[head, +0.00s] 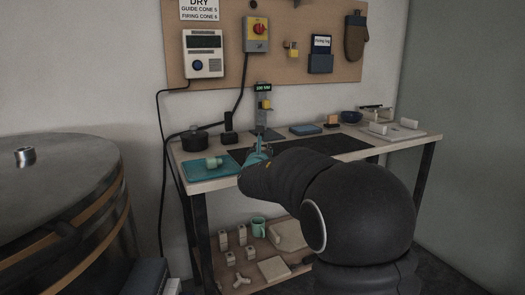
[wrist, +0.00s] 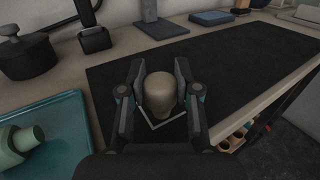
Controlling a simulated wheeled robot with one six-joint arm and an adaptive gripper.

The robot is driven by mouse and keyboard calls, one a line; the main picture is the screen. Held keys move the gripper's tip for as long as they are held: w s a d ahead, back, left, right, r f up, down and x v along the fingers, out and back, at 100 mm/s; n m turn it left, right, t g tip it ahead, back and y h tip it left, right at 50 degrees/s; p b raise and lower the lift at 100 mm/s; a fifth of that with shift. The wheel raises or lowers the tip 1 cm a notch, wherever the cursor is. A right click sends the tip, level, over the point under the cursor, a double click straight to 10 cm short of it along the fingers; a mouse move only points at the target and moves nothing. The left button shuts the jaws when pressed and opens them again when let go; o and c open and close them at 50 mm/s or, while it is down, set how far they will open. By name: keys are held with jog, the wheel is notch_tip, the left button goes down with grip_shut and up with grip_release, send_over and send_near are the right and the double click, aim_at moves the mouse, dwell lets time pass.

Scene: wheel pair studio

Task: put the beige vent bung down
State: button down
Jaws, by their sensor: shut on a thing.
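The beige vent bung (wrist: 160,92) is a rounded, tapered plug seen from above in the wrist view. My gripper (wrist: 160,88) is shut on it, with one finger on each side. The bung is over the left part of the dark mat (wrist: 225,70), near the front edge of the table, and a pale angled outline (wrist: 163,124) shows just below it. I cannot tell whether the bung touches the mat. In the head view my gripper (head: 258,150) is over the table behind my arm, and the bung is hidden.
A teal tray (wrist: 70,112) with a pale green piece (wrist: 18,146) is to the left. A dark lidded pot (wrist: 28,55) and a black stand (wrist: 92,30) stand behind. The mat to the right is clear. A shelf (head: 270,270) below holds several small items.

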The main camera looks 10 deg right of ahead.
jog(key=shift+f, duration=0.1)
jog(key=c, duration=0.8)
grip_release()
jog(key=shift+r, duration=0.25)
jog(key=b+v, duration=0.2)
jog(key=v, duration=1)
jog(key=shift+s+f, duration=0.1)
jog(key=shift+f, duration=0.05)
